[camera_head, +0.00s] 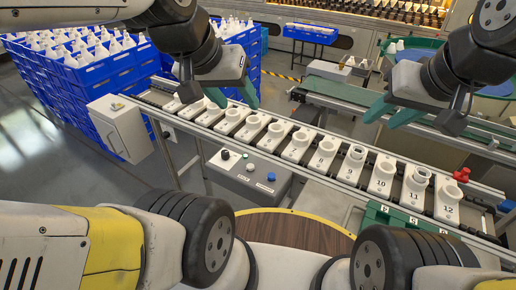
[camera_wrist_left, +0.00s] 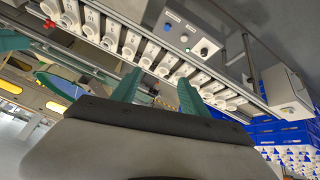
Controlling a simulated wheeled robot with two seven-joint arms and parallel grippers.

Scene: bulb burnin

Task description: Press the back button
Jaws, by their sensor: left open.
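A grey control box (camera_head: 240,181) stands in front of the conveyor. Its top carries a black knob (camera_head: 225,154), a pale button (camera_head: 250,167) and a blue button (camera_head: 271,176); their labels are too small to read. In the left wrist view, the blue button (camera_wrist_left: 168,27), the pale, slightly green button (camera_wrist_left: 187,49) and the black knob (camera_wrist_left: 204,51) show near the top. My left gripper (camera_head: 234,97) is open and empty, above the conveyor, behind and apart from the box. My right gripper (camera_head: 391,112) has its green fingers apart, empty, above the conveyor's right part.
A row of numbered white sockets (camera_head: 326,156) fills the conveyor; some hold white parts. A grey cabinet (camera_head: 120,128) stands left, before stacked blue crates (camera_head: 95,70). A red part (camera_head: 461,175) sits at the right end. A green tray (camera_head: 400,224) lies in front.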

